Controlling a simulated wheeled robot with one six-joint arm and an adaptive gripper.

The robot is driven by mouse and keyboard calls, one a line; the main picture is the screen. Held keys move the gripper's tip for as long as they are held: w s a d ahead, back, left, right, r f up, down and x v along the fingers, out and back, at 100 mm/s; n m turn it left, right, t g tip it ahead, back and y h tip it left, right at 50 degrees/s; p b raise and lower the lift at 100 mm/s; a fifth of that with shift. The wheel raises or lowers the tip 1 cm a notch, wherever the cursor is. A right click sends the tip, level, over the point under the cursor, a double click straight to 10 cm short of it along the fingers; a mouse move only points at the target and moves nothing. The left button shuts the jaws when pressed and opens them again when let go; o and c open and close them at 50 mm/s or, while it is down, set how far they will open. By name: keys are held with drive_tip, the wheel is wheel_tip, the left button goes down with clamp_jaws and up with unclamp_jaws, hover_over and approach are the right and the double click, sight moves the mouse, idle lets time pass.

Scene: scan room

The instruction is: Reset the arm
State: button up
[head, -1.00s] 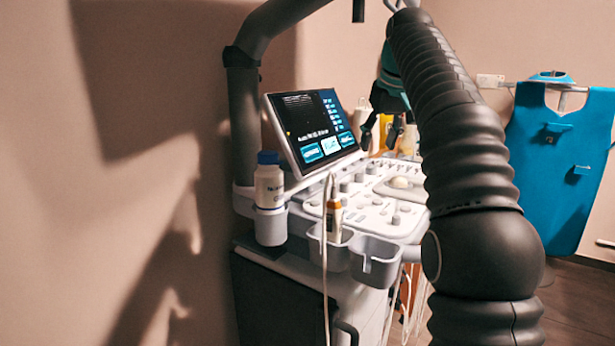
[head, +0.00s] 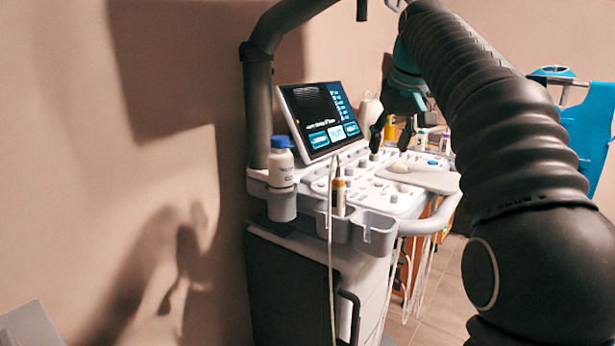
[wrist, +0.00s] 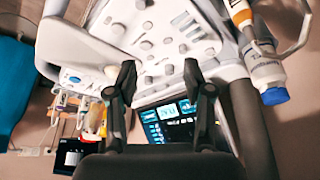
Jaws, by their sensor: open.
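My gripper (head: 391,140) is at the end of my dark, ribbed arm, in front of the ultrasound machine's control panel (head: 385,190) in the head view. In the wrist view, my gripper (wrist: 160,80) shows two dark fingers spread apart with nothing between them. The control panel (wrist: 150,40) and lit screen (wrist: 170,122) lie beyond the fingers. My arm covers the right part of the head view and hides part of the machine's surroundings.
A white bottle with a blue cap (head: 281,170) stands in a side holder. A blue apron (head: 592,125) hangs at right. A wall borders the left.

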drive_tip(key=s+f+m+t, duration=0.1)
drive_tip(key=s+f+m, duration=0.1)
drive_tip(key=s+f, duration=2.5)
drive_tip(key=s, duration=0.4)
drive_tip(key=shift+s+a+f+h, duration=0.25)
drive_tip(key=shift+s+f+h, duration=0.1)
drive_tip(key=shift+f+h, duration=0.05)
idle(0.8)
